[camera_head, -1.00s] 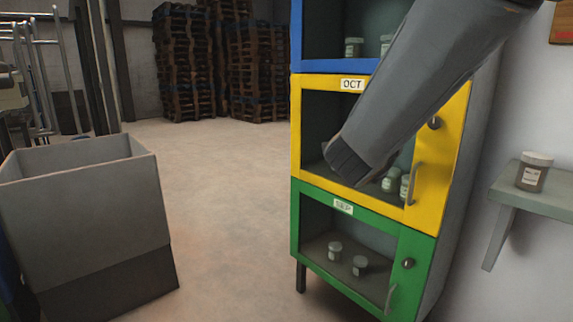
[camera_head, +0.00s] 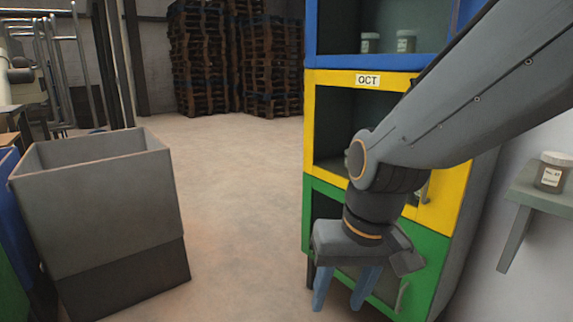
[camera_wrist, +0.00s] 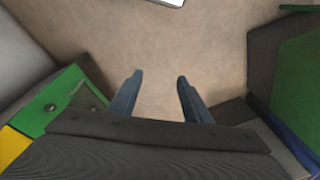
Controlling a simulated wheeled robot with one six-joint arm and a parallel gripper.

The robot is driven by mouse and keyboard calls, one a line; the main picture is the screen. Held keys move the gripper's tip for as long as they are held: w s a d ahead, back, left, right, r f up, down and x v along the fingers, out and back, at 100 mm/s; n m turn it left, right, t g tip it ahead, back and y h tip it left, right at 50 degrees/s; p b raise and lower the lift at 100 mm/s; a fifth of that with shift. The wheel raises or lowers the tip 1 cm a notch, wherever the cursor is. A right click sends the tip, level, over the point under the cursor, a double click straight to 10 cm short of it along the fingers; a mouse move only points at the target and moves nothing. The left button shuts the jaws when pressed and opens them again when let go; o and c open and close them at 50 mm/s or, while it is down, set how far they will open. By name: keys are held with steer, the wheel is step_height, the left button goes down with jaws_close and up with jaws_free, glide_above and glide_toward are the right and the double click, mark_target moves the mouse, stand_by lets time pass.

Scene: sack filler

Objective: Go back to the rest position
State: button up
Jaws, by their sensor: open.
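My gripper (camera_head: 338,292) hangs from my grey arm in front of the green lower part of the cabinet, fingers pointing down. Its two blue-grey fingers are apart, with nothing between them. In the wrist view the open fingers (camera_wrist: 158,95) show bare floor between them. The cabinet has a blue top, a yellow OCT compartment (camera_head: 372,78) and a green compartment (camera_head: 427,258) below. My arm hides much of the yellow and green fronts.
A grey open-topped bin (camera_head: 100,205) stands at the left. A wall shelf (camera_head: 525,195) at the right holds a lidded jar (camera_head: 552,172). Two jars (camera_head: 405,41) stand in the blue compartment. Stacked pallets (camera_head: 235,60) are at the back. Floor between bin and cabinet is clear.

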steer(key=s+d+r+m+g+h+p, duration=0.1)
steer(key=s+d+r+p, duration=0.3)
steer(key=p, duration=1.2)
steer(key=shift+d+r, duration=2.25)
steer(key=shift+d, duration=1)
